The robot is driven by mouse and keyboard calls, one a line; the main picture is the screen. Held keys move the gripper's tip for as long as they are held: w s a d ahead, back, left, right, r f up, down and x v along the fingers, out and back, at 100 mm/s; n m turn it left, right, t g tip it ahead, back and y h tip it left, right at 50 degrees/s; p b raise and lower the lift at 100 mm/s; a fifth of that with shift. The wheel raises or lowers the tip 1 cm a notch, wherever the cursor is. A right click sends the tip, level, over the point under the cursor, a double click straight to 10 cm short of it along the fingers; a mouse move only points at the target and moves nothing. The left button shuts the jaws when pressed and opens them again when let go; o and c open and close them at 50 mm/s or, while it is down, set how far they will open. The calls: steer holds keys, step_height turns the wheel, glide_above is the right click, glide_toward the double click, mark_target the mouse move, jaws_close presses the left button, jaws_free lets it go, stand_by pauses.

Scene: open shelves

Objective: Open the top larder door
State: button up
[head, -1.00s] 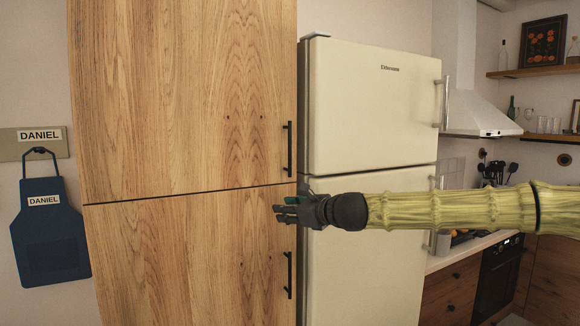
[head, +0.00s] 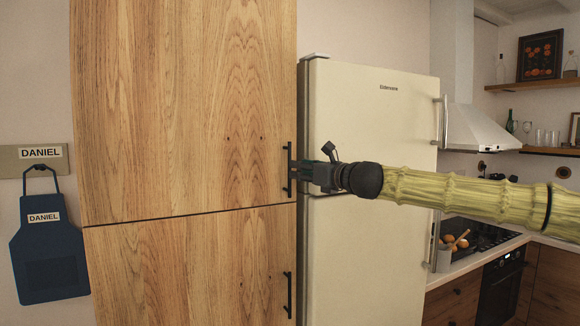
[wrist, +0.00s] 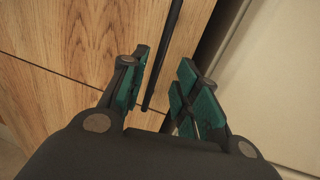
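The top larder door (head: 180,110) is a tall wooden panel, closed, with a black vertical bar handle (head: 289,165) near its right edge. My gripper (head: 306,172) is at the handle's lower part in the head view. In the wrist view, my gripper (wrist: 160,95) is open, with its green-padded fingers apart. The handle (wrist: 164,55) runs down between the fingers, with gaps on both sides, nearer the left finger. Whether the fingertips reach past the bar is hard to tell.
The lower larder door (head: 190,265) is closed below, with its own black handle (head: 287,294). A cream fridge (head: 370,120) stands close on the right, behind my arm. A blue apron (head: 48,245) hangs on the left wall.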

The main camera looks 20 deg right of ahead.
mark_target(290, 190)
steer(key=shift+p+x, duration=0.85)
steer(key=shift+x, duration=2.1)
jaws_close()
